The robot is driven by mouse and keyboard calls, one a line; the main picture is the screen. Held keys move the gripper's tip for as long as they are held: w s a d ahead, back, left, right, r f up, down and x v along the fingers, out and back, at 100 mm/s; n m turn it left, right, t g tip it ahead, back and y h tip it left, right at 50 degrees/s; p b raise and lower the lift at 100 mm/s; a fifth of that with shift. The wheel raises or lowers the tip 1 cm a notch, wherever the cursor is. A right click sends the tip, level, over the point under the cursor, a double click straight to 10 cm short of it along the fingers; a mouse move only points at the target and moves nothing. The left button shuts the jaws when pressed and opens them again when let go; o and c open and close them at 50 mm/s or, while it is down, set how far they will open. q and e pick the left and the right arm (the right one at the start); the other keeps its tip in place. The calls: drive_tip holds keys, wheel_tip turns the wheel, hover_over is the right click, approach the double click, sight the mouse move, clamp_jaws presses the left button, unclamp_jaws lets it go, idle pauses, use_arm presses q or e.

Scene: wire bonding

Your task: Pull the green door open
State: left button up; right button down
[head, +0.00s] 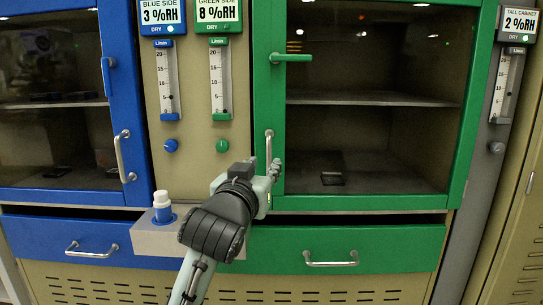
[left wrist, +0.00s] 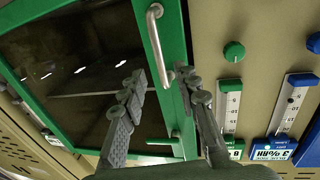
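The green door (head: 370,203) has a dark glass pane and looks closed; its green frame also shows in the left wrist view (left wrist: 172,30). A silver upright bar handle (head: 268,146) sits low on its left stile; it also shows in the left wrist view (left wrist: 157,45). A green lever (head: 292,57) points sideways near the door's upper left. My left gripper (head: 272,172) is at the handle's lower end and partly hides it. In the left wrist view its fingers (left wrist: 160,77) are spread, with one end of the handle between the tips; contact is not clear. My right gripper is out of view.
A green drawer (head: 345,247) lies below the door. A small grey ledge with a white-capped blue bottle (head: 162,207) stands left of my arm. A blue door (head: 130,100) is at left, a tall cabinet (head: 515,170) at right. A small dark item (head: 333,178) lies behind the glass.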

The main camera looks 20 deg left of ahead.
sight(268, 159)
use_arm(q)
drive_tip(key=w, duration=0.6)
drive_tip(key=shift+w+a, duration=0.1)
drive_tip(key=shift+a, duration=0.2)
clamp_jaws()
